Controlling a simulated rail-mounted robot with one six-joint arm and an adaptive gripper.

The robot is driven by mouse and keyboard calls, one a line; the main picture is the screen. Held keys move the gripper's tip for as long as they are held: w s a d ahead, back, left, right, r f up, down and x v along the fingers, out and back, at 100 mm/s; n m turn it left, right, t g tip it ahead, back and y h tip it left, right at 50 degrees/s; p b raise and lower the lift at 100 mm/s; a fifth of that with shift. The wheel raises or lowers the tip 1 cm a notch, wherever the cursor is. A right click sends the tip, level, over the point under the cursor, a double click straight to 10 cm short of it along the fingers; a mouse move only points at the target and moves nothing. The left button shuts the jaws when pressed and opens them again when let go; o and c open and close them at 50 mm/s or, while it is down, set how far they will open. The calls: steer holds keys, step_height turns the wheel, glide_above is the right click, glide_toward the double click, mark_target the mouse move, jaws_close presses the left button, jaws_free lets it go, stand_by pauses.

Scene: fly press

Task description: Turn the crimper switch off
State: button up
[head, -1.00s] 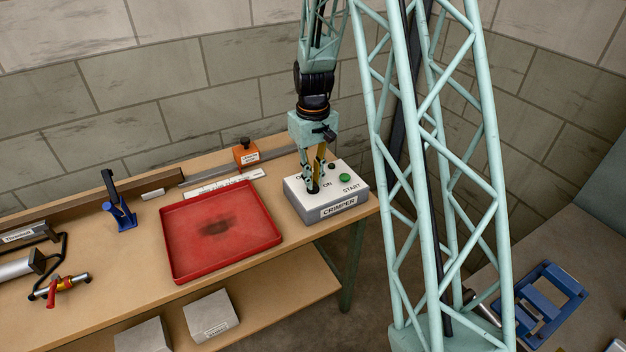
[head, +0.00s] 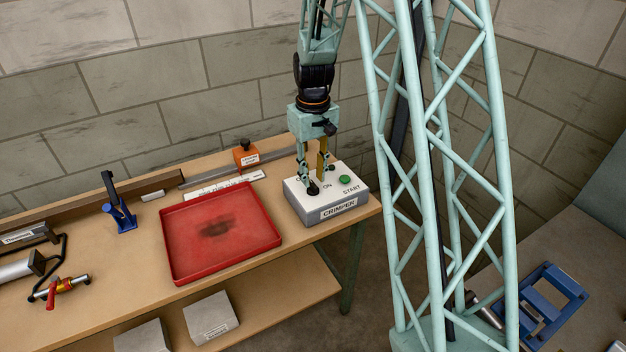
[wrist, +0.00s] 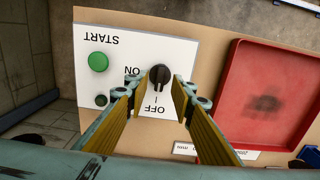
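The crimper box (head: 330,207) is a grey box with a white top at the right end of the bench. Its black switch knob (wrist: 159,75) sits between the printed words ON and OFF, upside down in the wrist view. The knob's ridge looks roughly in line with the OFF mark; I cannot tell for sure which end is its pointer. My gripper (head: 313,178) points down over the box. In the wrist view my gripper (wrist: 162,98) is open, its fingers apart on either side of the knob, with clear gaps visible.
A green START button (wrist: 97,62) is beside the knob, with a small dark round part (wrist: 101,100) near it. A red tray (head: 220,235) lies left of the box. An orange block (head: 246,154) and white ruler (head: 212,187) lie behind the tray.

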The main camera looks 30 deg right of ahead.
mark_target(312, 186)
step_height(312, 186, up, 10)
steer(key=shift+f, duration=0.2)
stand_by(0.4)
stand_by(0.6)
steer(key=s+a+r+t+b, duration=0.1)
steer(key=s+a+r, duration=0.5)
steer(key=s+r, duration=0.25)
steer(key=s+a+r+t, duration=0.1)
steer(key=s+a+r, duration=0.5)
steer(key=s+r, duration=0.25)
steer(key=s+a+r+t, duration=0.1)
steer(key=s+a, duration=0.2)
steer(key=s, duration=0.8)
steer(key=s+a+r+t+b, duration=0.1)
steer(key=s+a, duration=0.3)
steer(key=s, duration=0.7)
steer(key=shift+r, duration=0.5)
